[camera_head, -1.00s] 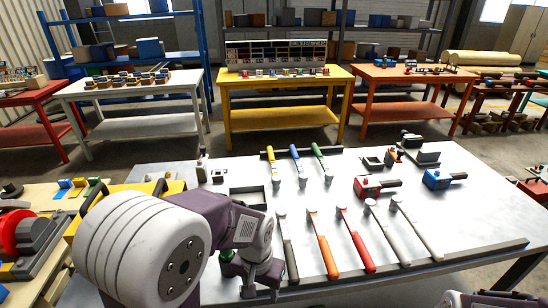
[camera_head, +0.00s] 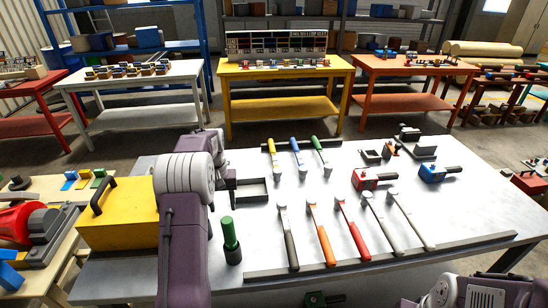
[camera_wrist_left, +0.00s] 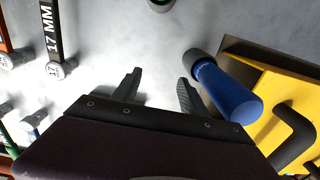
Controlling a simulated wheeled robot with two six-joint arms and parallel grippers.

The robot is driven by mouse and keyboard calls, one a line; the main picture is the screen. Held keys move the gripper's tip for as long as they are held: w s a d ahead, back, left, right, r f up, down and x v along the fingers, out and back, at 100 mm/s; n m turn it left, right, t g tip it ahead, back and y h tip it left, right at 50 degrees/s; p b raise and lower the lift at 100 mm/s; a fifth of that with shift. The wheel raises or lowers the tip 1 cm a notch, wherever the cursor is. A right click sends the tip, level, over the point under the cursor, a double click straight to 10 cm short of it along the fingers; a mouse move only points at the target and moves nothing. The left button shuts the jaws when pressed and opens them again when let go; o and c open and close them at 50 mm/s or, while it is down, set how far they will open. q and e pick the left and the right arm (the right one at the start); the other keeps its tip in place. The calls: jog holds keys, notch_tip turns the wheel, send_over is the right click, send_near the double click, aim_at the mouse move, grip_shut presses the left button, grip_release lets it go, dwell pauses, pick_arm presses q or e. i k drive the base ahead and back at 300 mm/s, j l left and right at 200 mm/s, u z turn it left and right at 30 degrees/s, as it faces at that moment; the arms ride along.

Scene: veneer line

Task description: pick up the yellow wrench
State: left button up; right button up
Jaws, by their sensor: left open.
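The yellow wrench (camera_head: 271,147) lies at the back of the grey table in the head view, leftmost of a back row with a blue and a green one. Its handle points away and its metal head (camera_head: 276,172) towards me. My left gripper (camera_head: 226,186) is left of it, beside a black tray and partly hidden by my arm. In the left wrist view the fingers (camera_wrist_left: 158,92) are apart with nothing between them. I cannot make out the yellow wrench in that view.
A front row of several wrenches (camera_head: 323,232) lies on the table. A black tray (camera_head: 252,181), a green-handled tool (camera_head: 231,240) and a yellow toolbox (camera_head: 115,222) are near my left arm. A blue-handled tool (camera_wrist_left: 228,92) is close to the fingers. Red and blue tools (camera_head: 372,178) lie right.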

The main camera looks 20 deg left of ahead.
aim_at(276, 172)
jog(key=i, duration=1.5)
